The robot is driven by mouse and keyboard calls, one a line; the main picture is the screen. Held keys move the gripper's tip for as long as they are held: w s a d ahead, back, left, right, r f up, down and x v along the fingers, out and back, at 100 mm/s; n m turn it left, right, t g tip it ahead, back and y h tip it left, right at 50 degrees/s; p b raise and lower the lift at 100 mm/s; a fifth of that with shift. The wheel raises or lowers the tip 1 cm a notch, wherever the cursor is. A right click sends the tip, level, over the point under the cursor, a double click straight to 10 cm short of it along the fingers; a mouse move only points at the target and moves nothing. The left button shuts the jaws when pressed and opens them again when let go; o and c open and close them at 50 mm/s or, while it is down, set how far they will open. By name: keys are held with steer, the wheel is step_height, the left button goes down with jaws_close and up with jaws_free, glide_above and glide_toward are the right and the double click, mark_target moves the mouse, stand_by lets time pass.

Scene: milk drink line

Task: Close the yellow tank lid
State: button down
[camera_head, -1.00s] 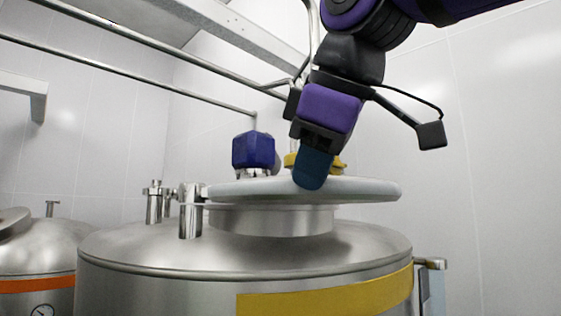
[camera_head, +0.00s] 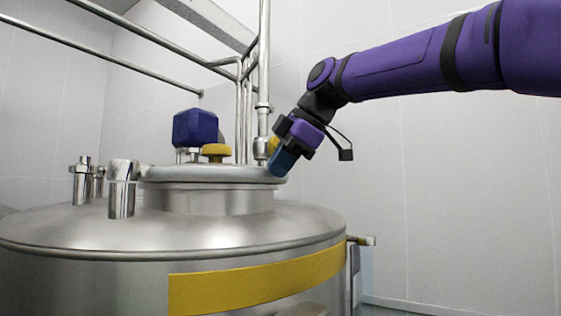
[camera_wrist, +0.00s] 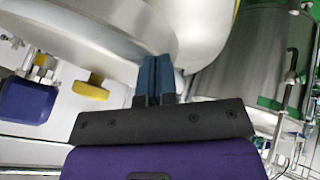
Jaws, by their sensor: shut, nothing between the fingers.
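The steel tank with the yellow band (camera_head: 255,284) fills the lower left of the head view. Its round lid (camera_head: 215,174) lies flat over the neck of the tank opening, with the hinge post at its left. My gripper (camera_head: 283,161) is shut and empty at the lid's right edge. Its blue fingertips appear to touch or nearly touch the rim; I cannot tell which. In the wrist view the shut fingers (camera_wrist: 157,80) stand against the lid's pale rim (camera_wrist: 110,30).
A blue motor box (camera_head: 195,128) and a yellow knob (camera_head: 215,152) rise behind the lid. Vertical pipes (camera_head: 262,90) stand close behind my gripper. A tank with green bands (camera_wrist: 245,55) shows in the wrist view. The wall side at right is clear.

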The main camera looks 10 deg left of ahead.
steer(key=shift+w+a+r+n+g, duration=0.1)
steer(key=shift+w+a+n+g, duration=0.15)
steer(key=shift+w, duration=0.4)
steer(key=shift+w+a+n+g, duration=0.15)
steer(key=shift+w+a+n, duration=0.2)
steer(key=shift+w, duration=0.3)
steer(key=shift+w, duration=0.1)
